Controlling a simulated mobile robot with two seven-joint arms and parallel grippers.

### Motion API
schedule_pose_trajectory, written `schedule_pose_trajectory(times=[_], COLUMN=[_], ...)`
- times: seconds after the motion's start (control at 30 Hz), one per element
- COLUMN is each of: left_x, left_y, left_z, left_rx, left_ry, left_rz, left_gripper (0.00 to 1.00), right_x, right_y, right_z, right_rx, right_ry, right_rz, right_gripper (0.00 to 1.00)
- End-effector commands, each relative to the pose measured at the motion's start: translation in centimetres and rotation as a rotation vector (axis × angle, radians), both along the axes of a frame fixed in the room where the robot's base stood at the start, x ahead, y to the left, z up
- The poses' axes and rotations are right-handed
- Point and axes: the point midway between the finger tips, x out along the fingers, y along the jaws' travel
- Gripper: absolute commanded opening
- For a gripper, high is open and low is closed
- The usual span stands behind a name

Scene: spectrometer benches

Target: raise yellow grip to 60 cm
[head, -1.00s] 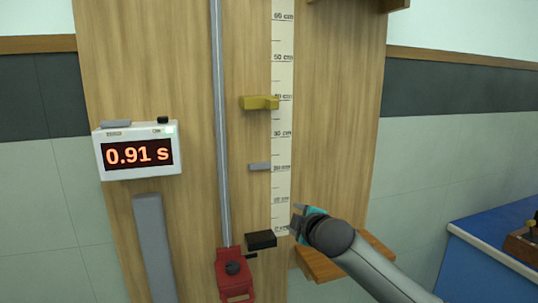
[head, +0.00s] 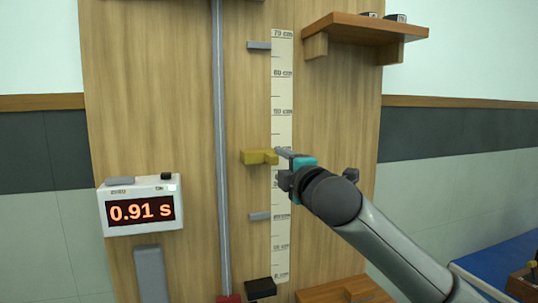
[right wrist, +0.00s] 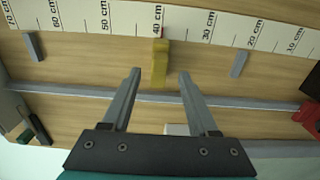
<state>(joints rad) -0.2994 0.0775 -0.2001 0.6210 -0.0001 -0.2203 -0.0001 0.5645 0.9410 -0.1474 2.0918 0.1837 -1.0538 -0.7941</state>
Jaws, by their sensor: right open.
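The yellow grip (head: 259,157) sits beside the scale strip (head: 282,120) on the wooden board, near the 40 cm mark. My right gripper (head: 284,153) is at the right end of the grip in the head view and partly overlaps the scale. In the right wrist view, the open fingers (right wrist: 159,73) point at the yellow grip (right wrist: 160,60). Its near end appears between the fingertips, with a gap on each side. I cannot tell whether it is truly between them in depth. My left gripper is not in view.
A vertical metal rail (head: 220,150) runs left of the scale. Grey tabs (head: 260,45) stick out above and below the grip. A timer (head: 141,207) reads 0.91 s. A wooden shelf (head: 366,27) juts out at upper right. A black block (head: 260,288) sits at the bottom.

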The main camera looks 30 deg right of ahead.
Motion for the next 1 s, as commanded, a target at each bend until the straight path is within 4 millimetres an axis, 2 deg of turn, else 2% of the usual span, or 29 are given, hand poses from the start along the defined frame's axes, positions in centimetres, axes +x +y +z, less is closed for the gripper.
schedule_pose_trajectory(times=[0.3, 0.6, 0.8, 1.0], left_x=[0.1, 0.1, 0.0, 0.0], left_y=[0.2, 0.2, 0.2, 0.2], left_z=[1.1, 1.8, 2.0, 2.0], left_rx=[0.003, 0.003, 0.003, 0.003], left_ry=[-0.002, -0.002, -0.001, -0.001], left_rz=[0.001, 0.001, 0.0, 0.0], left_gripper=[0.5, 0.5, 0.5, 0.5], right_x=[4.4, 7.8, 8.9, 9.2], right_y=[-1.0, -1.9, -2.1, -2.2], right_z=[0.1, 0.1, 0.0, 0.0], right_rx=[0.002, 0.003, 0.001, 0.0], right_ry=[0.001, 0.0, 0.001, 0.0], right_rz=[0.0, -0.001, 0.001, 0.001], right_gripper=[0.6, 0.6, 0.6, 0.6])
